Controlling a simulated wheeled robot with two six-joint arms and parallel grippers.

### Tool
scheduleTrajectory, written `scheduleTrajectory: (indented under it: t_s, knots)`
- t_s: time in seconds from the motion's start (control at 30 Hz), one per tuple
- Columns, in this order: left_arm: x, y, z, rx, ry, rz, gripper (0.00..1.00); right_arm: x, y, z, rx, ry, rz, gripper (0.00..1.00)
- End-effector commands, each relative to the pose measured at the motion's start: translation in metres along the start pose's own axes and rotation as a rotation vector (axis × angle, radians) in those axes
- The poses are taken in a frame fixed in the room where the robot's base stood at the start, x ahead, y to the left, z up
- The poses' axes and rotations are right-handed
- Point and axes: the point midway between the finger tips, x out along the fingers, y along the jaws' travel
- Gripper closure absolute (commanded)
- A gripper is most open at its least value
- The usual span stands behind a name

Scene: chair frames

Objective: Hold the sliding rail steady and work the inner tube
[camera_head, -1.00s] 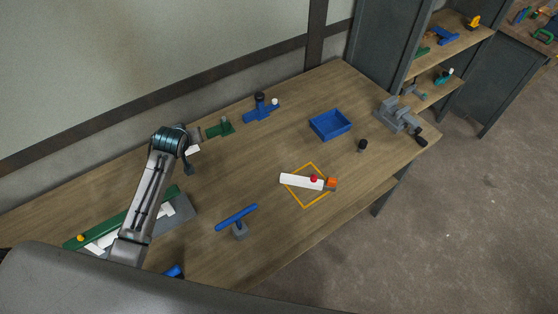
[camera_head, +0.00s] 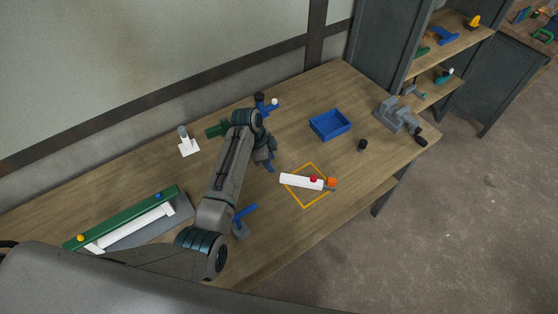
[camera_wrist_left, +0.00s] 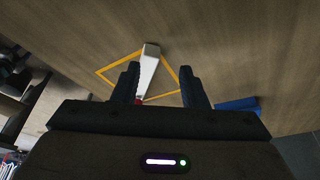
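A white bar (camera_head: 297,181), which looks like the sliding rail, lies inside an orange square outline (camera_head: 305,206) on the table. It has a red knob (camera_head: 313,179) on top. An orange and grey end piece (camera_head: 331,184) sticks out at its right end and may be the inner tube. My left gripper (camera_head: 268,165) is left of the bar and apart from it. In the left wrist view, my left gripper (camera_wrist_left: 160,84) is open and empty, with the white bar (camera_wrist_left: 149,69) showing beyond and between its fingers. My right gripper is not in view.
A blue bar on a grey stand (camera_head: 241,230) is beside my left arm. A blue tray (camera_head: 345,133), a black knob (camera_head: 362,145) and a grey vise (camera_head: 395,115) are further right. A green rail (camera_head: 130,215) lies left.

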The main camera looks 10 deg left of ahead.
Motion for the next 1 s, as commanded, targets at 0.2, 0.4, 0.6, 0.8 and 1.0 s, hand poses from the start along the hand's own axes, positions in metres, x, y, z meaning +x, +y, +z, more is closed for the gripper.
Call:
scheduleTrajectory:
  t_s: [0.2,0.4,0.6,0.8,1.0]
  knots:
    - [0.004,0.009,-0.028,0.186,0.037,0.071,0.61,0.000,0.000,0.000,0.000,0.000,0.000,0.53]
    - [0.015,0.011,-0.032,0.215,0.043,0.081,0.61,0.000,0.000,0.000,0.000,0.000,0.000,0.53]
    - [0.042,0.014,-0.032,0.215,0.041,0.082,0.61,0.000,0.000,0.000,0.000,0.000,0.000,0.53]
    - [0.066,0.015,-0.033,0.214,0.041,0.080,0.61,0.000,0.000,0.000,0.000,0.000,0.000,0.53]
    - [0.080,0.016,-0.033,0.212,0.041,0.079,0.61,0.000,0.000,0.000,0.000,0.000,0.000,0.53]
